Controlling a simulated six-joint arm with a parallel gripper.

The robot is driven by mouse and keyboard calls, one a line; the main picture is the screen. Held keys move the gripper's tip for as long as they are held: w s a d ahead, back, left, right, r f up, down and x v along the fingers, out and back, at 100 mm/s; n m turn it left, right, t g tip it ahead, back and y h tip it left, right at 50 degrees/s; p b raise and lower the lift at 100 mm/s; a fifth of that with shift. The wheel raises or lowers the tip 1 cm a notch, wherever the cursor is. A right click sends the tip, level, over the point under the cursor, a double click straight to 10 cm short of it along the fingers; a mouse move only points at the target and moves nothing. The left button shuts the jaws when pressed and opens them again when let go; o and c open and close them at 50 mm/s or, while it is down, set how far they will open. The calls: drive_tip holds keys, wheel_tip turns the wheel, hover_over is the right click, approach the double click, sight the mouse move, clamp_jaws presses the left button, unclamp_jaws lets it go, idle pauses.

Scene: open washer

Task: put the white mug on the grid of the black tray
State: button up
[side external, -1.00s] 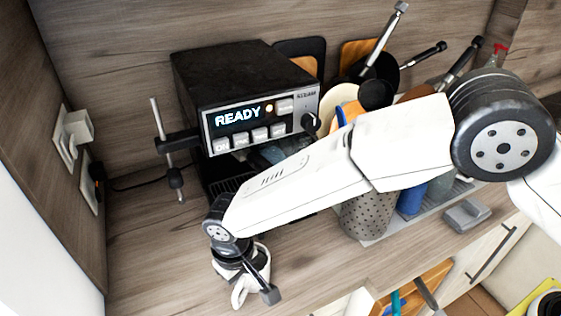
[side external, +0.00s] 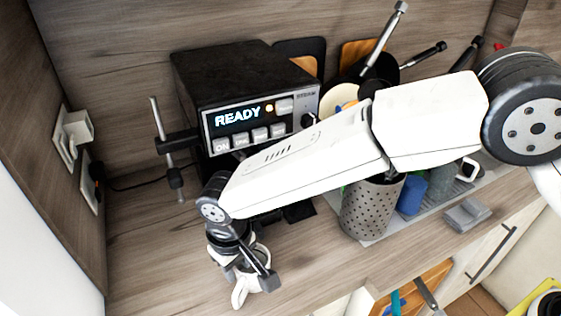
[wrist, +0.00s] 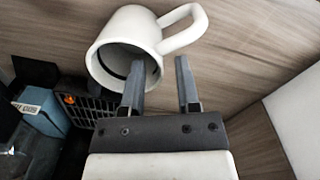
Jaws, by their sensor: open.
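The white mug (side external: 240,291) stands on the wooden counter at the lower left of the side view, partly hidden by my gripper (side external: 252,274). In the wrist view the mug (wrist: 128,28) is at the top, its opening facing the camera and its handle to the upper right. My gripper (wrist: 160,64) is open. Its left finger overlaps the mug's rim, and its right finger is below the handle; I cannot tell whether either touches. The black tray's grid (wrist: 92,108) shows at the left of the wrist view. In the side view my arm mostly covers the tray.
A black coffee machine (side external: 240,85) reading READY stands behind my gripper. A perforated metal utensil holder (side external: 367,210) and a blue cup (side external: 411,196) stand to the right. A wall socket (side external: 75,138) is at the left. The counter left of the mug is clear.

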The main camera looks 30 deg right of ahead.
sight(238, 270)
wheel_tip(238, 270, up, 8)
idle(0.4)
idle(0.5)
drive_tip(key=s+d+f+m+g, duration=0.1)
drive_tip(key=s+d+f+m, duration=0.1)
drive_tip(key=d, duration=0.6)
drive_tip(key=s+d+f+m+y, duration=0.1)
drive_tip(key=s+d+f+m, duration=0.2)
drive_tip(key=d, duration=0.6)
drive_tip(key=s+d+f+m+g, duration=0.1)
drive_tip(key=s+d+f+m, duration=0.2)
drive_tip(key=d, duration=0.5)
drive_tip(key=shift+s+d+m+g, duration=0.15)
drive_tip(key=shift+m+g, duration=0.15)
drive_tip(key=shift+m, duration=0.2)
drive_tip(key=d+r+n+t, duration=0.2)
drive_tip(key=d, duration=0.4)
drive_tip(key=d+r+n+t, duration=0.2)
drive_tip(key=d+t, duration=0.1)
drive_tip(key=d, duration=0.4)
drive_tip(key=shift+s+d+r+h, duration=0.2)
drive_tip(key=shift+d+r+h, duration=0.1)
drive_tip(key=shift+r, duration=0.05)
drive_tip(key=shift+c, duration=1)
